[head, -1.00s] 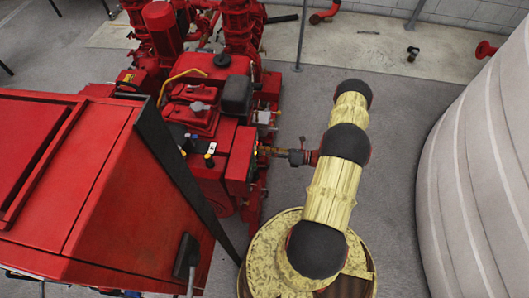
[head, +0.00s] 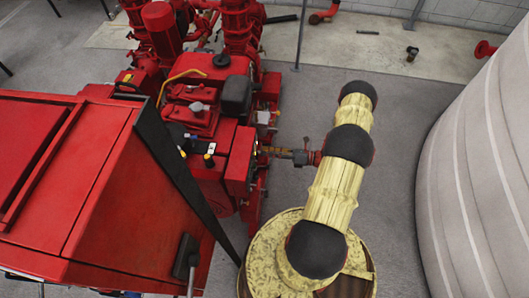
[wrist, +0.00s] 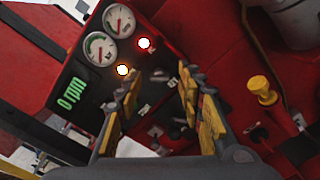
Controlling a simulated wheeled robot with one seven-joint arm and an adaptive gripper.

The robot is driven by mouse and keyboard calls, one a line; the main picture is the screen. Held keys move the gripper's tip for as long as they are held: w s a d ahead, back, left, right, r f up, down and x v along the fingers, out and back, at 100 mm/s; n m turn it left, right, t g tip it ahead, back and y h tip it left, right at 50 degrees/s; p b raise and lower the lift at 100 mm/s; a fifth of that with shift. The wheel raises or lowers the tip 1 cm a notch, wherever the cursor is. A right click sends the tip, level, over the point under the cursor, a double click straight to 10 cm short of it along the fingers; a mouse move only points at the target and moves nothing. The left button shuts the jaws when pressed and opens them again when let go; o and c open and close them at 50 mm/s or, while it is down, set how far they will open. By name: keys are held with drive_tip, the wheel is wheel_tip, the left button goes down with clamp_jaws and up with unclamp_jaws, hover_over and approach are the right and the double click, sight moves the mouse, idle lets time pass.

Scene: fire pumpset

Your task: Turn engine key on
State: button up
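The dark engine control panel (wrist: 85,65) shows in the wrist view, tilted, with a lit red lamp, a lit amber lamp and a green display reading 0 rpm. A small grey part that may be the engine key (wrist: 159,75) lies between my fingertips in that view; its shape and position are unclear. My gripper (wrist: 160,82) is open, with yellow-padded fingers on either side of this spot and nothing visibly held. In the head view my gripper (head: 270,150) is at the right side of the red engine (head: 205,120); the key cannot be made out there.
Two round gauges (wrist: 108,34) sit above the lamps. A yellow knob (wrist: 262,88) stands on the red surface at right. In the head view a large red enclosure (head: 70,190) fills the left and a big pale tank (head: 485,170) the right.

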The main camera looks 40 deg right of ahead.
drive_tip(key=v, duration=1)
drive_tip(key=shift+s, duration=0.15)
